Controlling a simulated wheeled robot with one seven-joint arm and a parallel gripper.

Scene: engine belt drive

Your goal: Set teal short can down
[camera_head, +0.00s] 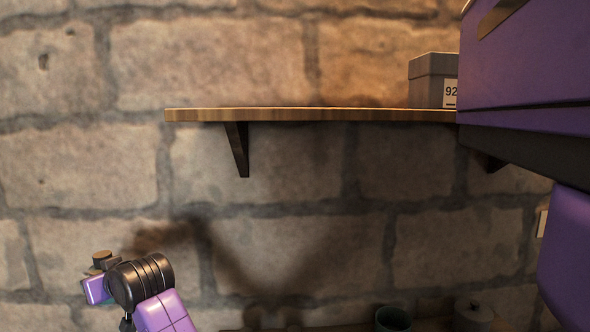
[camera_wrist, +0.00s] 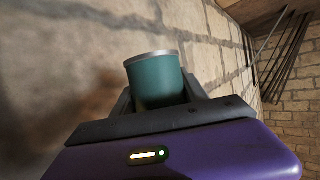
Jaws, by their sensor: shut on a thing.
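The teal short can (camera_wrist: 157,80) is in the wrist view, a teal cylinder with a pale grey rim. My gripper (camera_wrist: 160,98) is shut on it, with a dark finger on either side of its lower part. The can's lower end is hidden by my gripper's body. No surface shows touching the can. In the head view my purple and black arm is at the lower left, and the held can cannot be made out there.
A wooden wall shelf (camera_head: 300,115) carries a grey box (camera_head: 433,80) at its right. Low at the bottom edge, a teal round container (camera_head: 393,319) and a grey lidded pot (camera_head: 474,311) stand partly cut off. A stone wall (camera_head: 290,180) is behind.

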